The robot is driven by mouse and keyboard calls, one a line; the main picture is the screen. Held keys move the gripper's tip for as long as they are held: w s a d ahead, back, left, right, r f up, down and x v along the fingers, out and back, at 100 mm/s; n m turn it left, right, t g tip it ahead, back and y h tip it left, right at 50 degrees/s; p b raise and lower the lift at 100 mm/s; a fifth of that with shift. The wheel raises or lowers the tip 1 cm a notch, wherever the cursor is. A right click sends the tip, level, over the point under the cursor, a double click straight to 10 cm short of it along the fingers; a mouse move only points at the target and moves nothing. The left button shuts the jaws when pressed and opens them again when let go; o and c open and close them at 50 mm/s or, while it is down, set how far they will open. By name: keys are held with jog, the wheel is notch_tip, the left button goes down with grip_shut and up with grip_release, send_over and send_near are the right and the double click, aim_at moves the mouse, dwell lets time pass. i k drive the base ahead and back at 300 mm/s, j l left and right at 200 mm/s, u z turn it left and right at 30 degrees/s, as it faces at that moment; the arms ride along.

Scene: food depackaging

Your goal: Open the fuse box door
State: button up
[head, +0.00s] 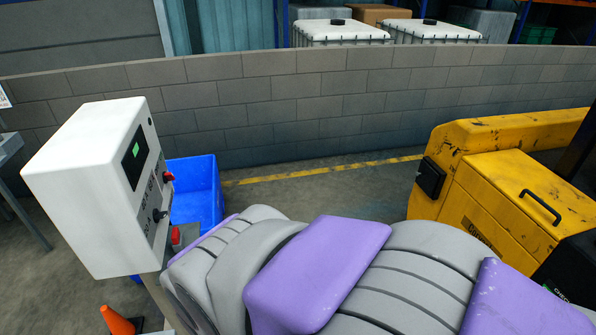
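A white box (90,185) stands on a post at the left. Its right-facing panel carries a small green-lit screen (135,150), a red knob (168,177) and a dark knob (159,215). I cannot tell whether this is the fuse box; no open door shows on it. A red button (176,236) sits just below and to its right. My gripper is not visible. Grey and purple parts of my own body cover the lower middle and right and hide what lies behind them.
A blue bin (195,185) stands behind the white box. A yellow machine (500,200) with a black handle is at the right. An orange cone (117,321) is at the lower left. A grey block wall (300,105) runs across the back, with bare floor before it.

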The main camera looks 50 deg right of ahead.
aim_at(427, 178)
jog(key=z, duration=2.65)
jog(key=i+j, duration=0.2)
jog(key=i, duration=0.25)
jog(key=i+j, duration=0.2)
jog(key=i, duration=0.25)
jog(key=i+j, duration=0.2)
jog(key=i, duration=0.25)
jog(key=i+j+u, duration=0.1)
jog(key=i, duration=0.35)
jog(key=i+j, duration=0.25)
jog(key=i, duration=0.2)
